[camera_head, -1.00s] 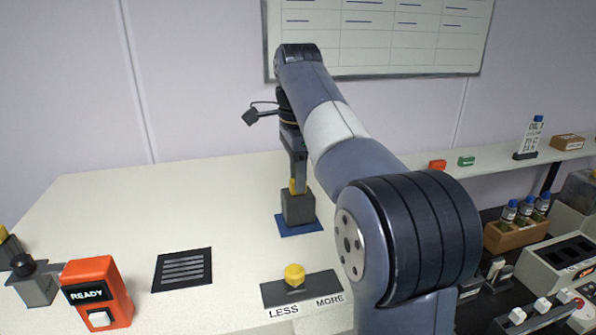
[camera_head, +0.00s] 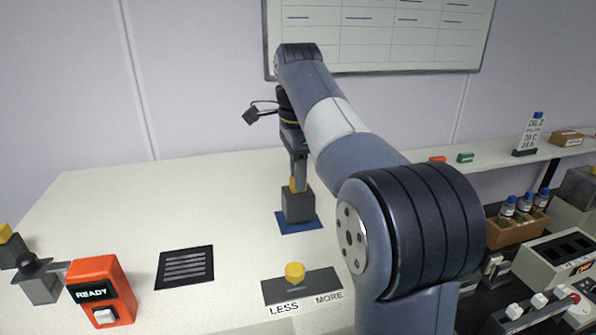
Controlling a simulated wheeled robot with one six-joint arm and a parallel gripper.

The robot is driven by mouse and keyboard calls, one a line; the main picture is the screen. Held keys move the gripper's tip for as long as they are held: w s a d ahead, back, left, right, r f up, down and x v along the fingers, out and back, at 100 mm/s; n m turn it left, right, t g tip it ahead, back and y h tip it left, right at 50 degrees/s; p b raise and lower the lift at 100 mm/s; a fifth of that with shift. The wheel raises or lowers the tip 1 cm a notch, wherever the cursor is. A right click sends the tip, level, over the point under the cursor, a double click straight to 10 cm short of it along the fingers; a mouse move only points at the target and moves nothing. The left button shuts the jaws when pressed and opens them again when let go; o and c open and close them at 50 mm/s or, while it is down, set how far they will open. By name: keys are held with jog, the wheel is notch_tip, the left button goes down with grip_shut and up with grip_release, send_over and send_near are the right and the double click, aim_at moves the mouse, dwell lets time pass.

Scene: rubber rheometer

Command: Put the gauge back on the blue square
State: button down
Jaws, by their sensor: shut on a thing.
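The gauge (camera_head: 298,207) is a dark grey block with a yellow top part. It stands upright over the blue square (camera_head: 311,226) on the white table, and it appears to rest on it. My gripper (camera_head: 296,182) points down from above and is shut on the yellow part of the gauge. The fingertips are small in this view.
A black slotted plate (camera_head: 184,267), an orange READY box (camera_head: 100,291) and a LESS/MORE slider with a yellow knob (camera_head: 295,273) stand nearer the front. A shelf with a bottle (camera_head: 529,135) is at right. The table left of the gauge is clear.

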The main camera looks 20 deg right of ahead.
dwell(0.4)
jog(key=shift+f, duration=0.55)
jog(key=c, duration=1.2)
grip_release()
notch_tip(320, 180, up, 2)
jog(key=shift+r, duration=1.95)
jog(key=shift+f, duration=0.1)
notch_tip(320, 180, down, 6)
jog(key=shift+r, duration=0.7)
